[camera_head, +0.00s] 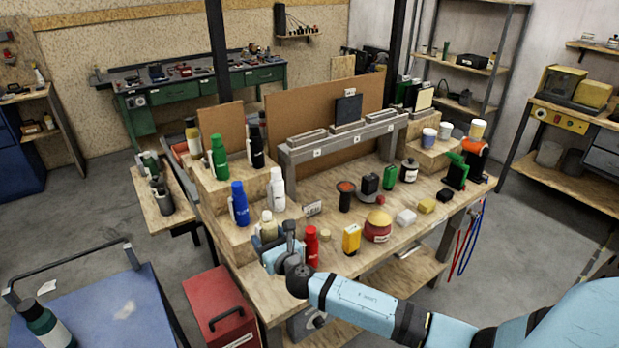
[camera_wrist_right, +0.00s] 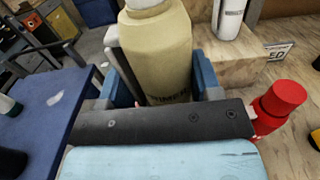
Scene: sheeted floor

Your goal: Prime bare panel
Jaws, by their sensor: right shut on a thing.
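My right gripper (camera_head: 277,258) is at the front left of the wooden workbench (camera_head: 330,270). It is shut on a beige bottle with a white cap (camera_wrist_right: 157,45), which the head view also shows (camera_head: 268,229). Its dark label reads partly as "PRIMER". The bottle looks upright; the gripper hides its lower part, so I cannot tell whether it touches the bench. A dark square panel (camera_head: 348,109) stands at the middle slot of a grey three-slot rack (camera_head: 300,157). A pale panel (camera_head: 419,98) stands to the right of it. My left gripper is not in view.
A red bottle (camera_head: 311,246) stands close right of my gripper. Blue (camera_head: 239,204), white (camera_head: 277,189) and green (camera_head: 219,157) bottles stand on the left steps. A yellow container (camera_head: 351,240) and a red-and-yellow pot (camera_head: 377,226) occupy the bench front. A blue cart (camera_head: 110,310) stands left.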

